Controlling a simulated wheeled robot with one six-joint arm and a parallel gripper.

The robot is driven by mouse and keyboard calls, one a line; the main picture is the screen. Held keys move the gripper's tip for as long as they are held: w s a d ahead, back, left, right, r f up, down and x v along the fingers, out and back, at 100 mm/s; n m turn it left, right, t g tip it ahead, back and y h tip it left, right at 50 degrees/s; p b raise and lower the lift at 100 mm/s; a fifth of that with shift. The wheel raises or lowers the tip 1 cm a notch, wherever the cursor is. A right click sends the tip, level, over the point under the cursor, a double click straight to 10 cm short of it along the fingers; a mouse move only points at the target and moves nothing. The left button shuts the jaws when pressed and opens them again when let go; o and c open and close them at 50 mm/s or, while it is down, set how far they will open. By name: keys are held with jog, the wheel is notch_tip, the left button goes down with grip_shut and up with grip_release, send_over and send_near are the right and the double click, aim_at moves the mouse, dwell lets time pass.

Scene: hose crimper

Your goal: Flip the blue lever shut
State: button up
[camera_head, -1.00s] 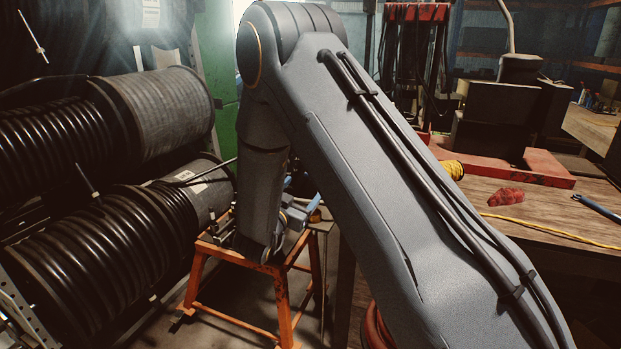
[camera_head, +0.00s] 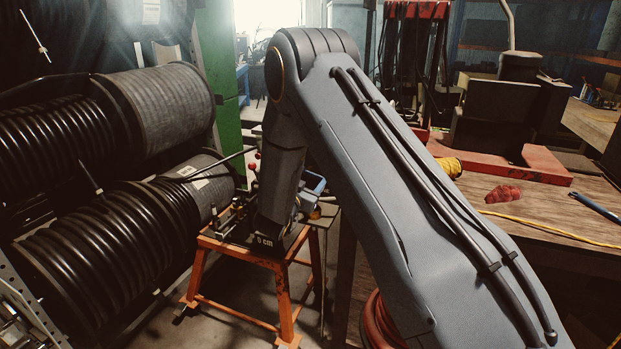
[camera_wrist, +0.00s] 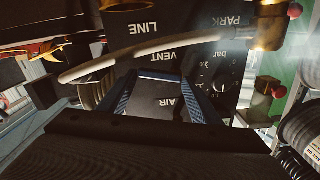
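My gripper (camera_wrist: 160,77) shows in the wrist view as two blue-patterned fingers. My arm hides much of the machine.
A pale hose (camera_wrist: 150,52) crosses in front of the panel to a brass fitting (camera_wrist: 270,27). Red knobs (camera_wrist: 277,90) stand at the right. The orange stand (camera_head: 283,300) has hose reels (camera_head: 110,240) at its left and a wooden bench (camera_head: 530,215) at its right.

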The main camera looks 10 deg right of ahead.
jog(key=c, duration=0.5)
jog(key=shift+o, duration=0.2)
jog(key=shift+r+n, duration=0.2)
jog(key=shift+n, duration=0.55)
jog(key=shift+r+n, duration=0.15)
jog(key=shift+n, duration=0.6)
jog(key=o, duration=1)
jog(key=shift+c, duration=0.2)
jog(key=b+v, duration=0.2)
jog(key=v, duration=0.5)
jog(key=shift+s+a+b, duration=0.25)
jog(key=shift+s+b, duration=0.1)
jog(key=shift+b, duration=0.05)
jog(key=shift+w, duration=0.1)
